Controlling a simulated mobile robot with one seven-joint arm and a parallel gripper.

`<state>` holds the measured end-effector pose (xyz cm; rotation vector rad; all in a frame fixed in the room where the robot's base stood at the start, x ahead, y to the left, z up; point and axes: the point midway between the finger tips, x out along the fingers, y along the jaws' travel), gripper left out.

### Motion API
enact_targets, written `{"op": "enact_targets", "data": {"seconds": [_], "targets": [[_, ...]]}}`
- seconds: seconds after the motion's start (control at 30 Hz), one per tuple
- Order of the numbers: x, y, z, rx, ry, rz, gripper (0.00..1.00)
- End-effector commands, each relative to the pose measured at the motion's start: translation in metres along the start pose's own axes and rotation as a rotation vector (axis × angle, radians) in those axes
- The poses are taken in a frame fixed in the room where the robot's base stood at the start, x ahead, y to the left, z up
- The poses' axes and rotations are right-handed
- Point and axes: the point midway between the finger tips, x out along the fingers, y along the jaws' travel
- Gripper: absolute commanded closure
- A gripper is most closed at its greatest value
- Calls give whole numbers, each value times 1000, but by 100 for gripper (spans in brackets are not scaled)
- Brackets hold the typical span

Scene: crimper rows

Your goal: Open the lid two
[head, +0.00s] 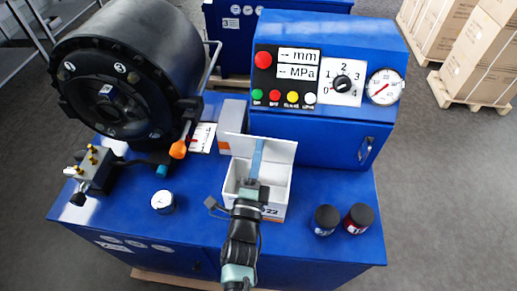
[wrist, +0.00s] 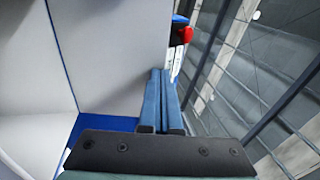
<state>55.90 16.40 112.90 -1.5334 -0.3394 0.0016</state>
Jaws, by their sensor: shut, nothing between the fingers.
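A white box (head: 279,206) stands on the blue bench, with "22" readable on its front label, partly hidden by my arm. Its white lid (head: 283,150) stands raised along the back edge, and the box's inside shows. My gripper (head: 259,143) reaches over the box from the front, its blue fingers together and empty, in front of the lid. I cannot tell whether they touch it. In the wrist view the shut fingers (wrist: 160,72) lie beside a large pale panel (wrist: 110,50); whether this is the lid is unclear.
A blue control panel (head: 300,125) with dial and gauge stands behind right. A large black crimper head (head: 130,65) stands at the back left, with an orange-tipped lever (head: 178,149). Two dark jars (head: 326,219) (head: 358,218) stand at right. A small gauge (head: 163,202) lies at left.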

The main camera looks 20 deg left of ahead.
Motion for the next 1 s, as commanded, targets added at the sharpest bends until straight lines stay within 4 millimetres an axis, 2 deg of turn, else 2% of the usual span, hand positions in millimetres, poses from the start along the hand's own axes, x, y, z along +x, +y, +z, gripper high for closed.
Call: {"op": "enact_targets", "data": {"seconds": [0.27,0.47,0.53,0.7,1.0], "targets": [[2,-3,0,0,1,10,100],[18,-12,-2,1,5,95,100],[29,0,-2,2,5,103,100],[50,1,0,1,2,105,100],[56,-2,0,-1,0,106,100]]}}
